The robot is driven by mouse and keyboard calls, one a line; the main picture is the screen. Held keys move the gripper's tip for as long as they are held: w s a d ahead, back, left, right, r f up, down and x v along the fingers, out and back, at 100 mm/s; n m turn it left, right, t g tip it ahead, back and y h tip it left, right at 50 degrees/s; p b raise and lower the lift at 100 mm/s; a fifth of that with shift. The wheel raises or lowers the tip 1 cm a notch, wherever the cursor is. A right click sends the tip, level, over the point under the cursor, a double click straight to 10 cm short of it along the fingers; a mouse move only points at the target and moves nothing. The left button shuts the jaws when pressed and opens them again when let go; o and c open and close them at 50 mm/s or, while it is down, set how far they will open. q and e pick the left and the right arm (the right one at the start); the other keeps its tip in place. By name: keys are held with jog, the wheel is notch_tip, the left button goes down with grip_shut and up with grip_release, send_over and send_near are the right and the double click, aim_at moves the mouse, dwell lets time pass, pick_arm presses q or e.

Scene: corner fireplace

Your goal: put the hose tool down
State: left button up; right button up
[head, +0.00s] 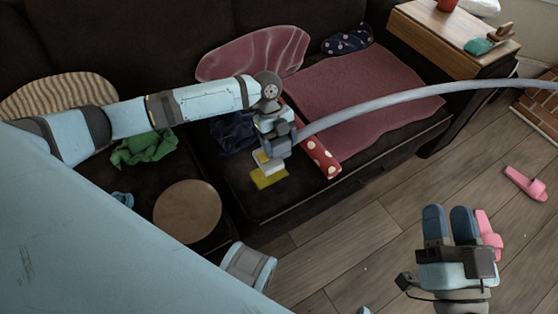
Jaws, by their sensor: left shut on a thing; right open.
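My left gripper (275,147) points down over the front of the dark sofa seat, shut on the hose tool (268,160). The tool shows as a pale piece below the jaws; much of it is hidden by the gripper. A grey-blue hose (400,98) runs from beside the gripper in an arc to the right edge. A yellow flat piece (270,179) shows just under the tool; I cannot tell whether it is part of it or lies on the seat. My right gripper (448,213) is open and empty above the floor at lower right.
A red dotted roll (318,157) lies right of the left gripper, by a pink blanket (370,105). A round brown top (187,211) and green cloth (145,147) are to the left. Pink slippers (525,183) lie on the floor. A wooden board (440,35) covers the armrest.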

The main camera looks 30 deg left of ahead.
aim_at(279, 158)
pick_arm(q)
notch_tip(279, 158, down, 8)
jog(key=shift+r+b, duration=0.1)
jog(key=shift+b, duration=1.05)
pick_arm(e)
jog(key=shift+g, duration=0.8)
notch_tip(279, 158, down, 4)
jog(key=shift+w+a+f, duration=0.15)
pick_arm(q)
jog(key=shift+r, duration=0.1)
jog(key=o, duration=0.8)
jog(key=shift+o, duration=0.2)
